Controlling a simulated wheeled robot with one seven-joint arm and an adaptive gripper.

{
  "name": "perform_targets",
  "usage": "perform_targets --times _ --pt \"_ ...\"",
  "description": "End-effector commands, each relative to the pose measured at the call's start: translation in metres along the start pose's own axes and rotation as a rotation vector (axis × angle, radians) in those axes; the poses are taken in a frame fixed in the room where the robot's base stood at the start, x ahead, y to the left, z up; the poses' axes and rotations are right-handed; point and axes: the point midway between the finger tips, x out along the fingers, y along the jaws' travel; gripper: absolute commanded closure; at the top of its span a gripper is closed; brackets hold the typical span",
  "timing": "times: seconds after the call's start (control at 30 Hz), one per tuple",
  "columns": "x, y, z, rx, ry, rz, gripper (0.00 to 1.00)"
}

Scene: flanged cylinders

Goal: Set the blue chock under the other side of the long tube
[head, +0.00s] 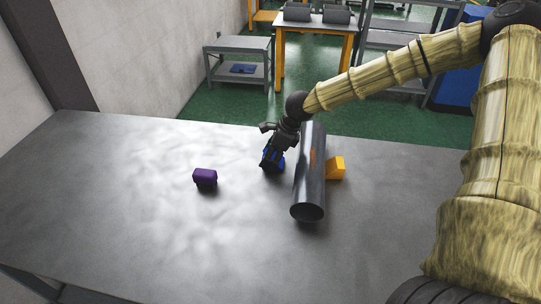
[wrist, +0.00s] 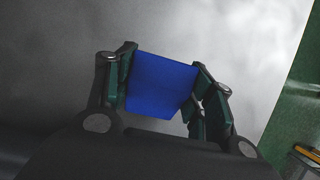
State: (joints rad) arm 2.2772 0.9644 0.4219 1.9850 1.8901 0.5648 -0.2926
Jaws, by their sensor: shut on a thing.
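The long tube (head: 309,180) is dark, shiny metal and lies on the grey table, pointing away from me in the head view. A yellow-orange chock (head: 336,168) sits against its right side. My gripper (head: 272,162) is just left of the tube, near its far half, pointing down close to the table top. It is shut on the blue chock (wrist: 160,86), which fills the space between the fingers in the wrist view. In the head view the blue chock is mostly hidden by the fingers. I cannot tell whether it touches the table or the tube.
A purple block (head: 205,177) stands on the table (head: 130,230) left of my gripper. The table's left and front areas are clear. Beyond its far edge are a low grey shelf (head: 238,47) and an orange-legged bench (head: 313,24).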

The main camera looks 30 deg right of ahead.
Motion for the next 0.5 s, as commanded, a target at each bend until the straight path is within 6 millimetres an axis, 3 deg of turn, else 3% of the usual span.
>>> perform_targets --times 0.23,0.27,0.3,0.37,0.5 --pt "0.0018 0.0001 -0.0006 0.0 -0.001 0.0 0.79" --pt "0.0018 0.0 -0.0006 0.0 -0.001 0.0 0.43" --pt "0.0016 0.0 -0.0005 0.0 -0.001 0.0 0.36" --pt "0.0017 0.0001 -0.0006 0.0 -0.001 0.0 0.25" --pt "0.0017 0.0001 -0.0007 0.0 0.0 0.0 0.25"
